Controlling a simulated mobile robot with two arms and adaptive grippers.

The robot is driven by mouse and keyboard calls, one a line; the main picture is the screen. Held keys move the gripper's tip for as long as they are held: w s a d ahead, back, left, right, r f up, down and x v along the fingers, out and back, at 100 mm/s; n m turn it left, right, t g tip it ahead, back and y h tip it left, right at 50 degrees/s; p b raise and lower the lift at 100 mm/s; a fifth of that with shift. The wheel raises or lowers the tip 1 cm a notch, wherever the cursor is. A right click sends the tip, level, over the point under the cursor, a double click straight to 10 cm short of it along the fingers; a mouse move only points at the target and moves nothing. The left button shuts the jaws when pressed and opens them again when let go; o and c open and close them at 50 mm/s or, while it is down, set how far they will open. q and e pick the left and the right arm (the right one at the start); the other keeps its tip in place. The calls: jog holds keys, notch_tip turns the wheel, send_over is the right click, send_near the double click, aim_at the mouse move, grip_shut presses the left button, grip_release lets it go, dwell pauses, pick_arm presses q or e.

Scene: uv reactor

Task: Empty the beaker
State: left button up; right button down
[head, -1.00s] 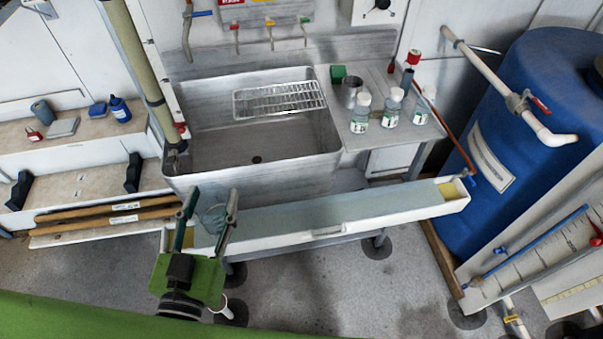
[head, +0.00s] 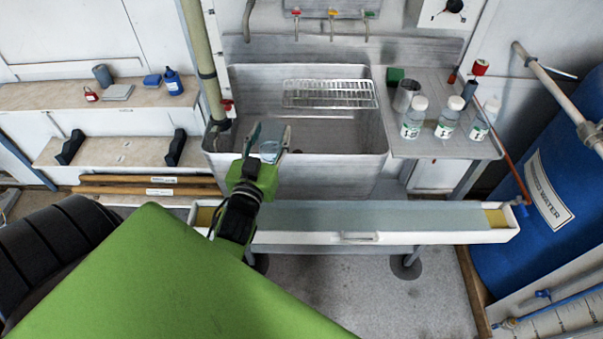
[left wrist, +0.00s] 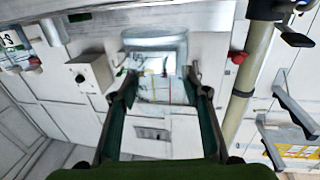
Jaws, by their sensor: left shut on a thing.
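The clear glass beaker (head: 270,150) is between the fingers of my left gripper (head: 269,136), which is shut on it. In the head view both are in front of the metal sink (head: 222,161), overlapping the left part of its front rim. The beaker also shows in the left wrist view (left wrist: 155,65), between the two dark green fingers (left wrist: 158,92). I cannot tell whether it holds liquid or exactly how far it is tilted. My right gripper is not in view.
A wire rack (head: 330,94) lies across the back of the sink. Several labelled bottles (head: 413,118) and a metal cup (head: 406,95) stand on the side board to the right. A pale pole (head: 204,70) rises at the sink's left. A long white trough (head: 375,238) runs below the front.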

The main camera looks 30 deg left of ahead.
pick_arm(q)
jog(key=w+a+f+n+g+y+b, duration=0.1)
jog(key=w+a+f+n+y+b, duration=0.1)
jog(key=a+f, duration=0.3)
jog(key=w+a+y+b, duration=0.1)
jog(key=a, duration=0.3)
jog(key=shift+w+f+g+b, duration=0.2)
jog(key=shift+w+g+b, duration=0.1)
jog(key=shift+w+b, duration=0.1)
jog(key=shift+d, duration=0.1)
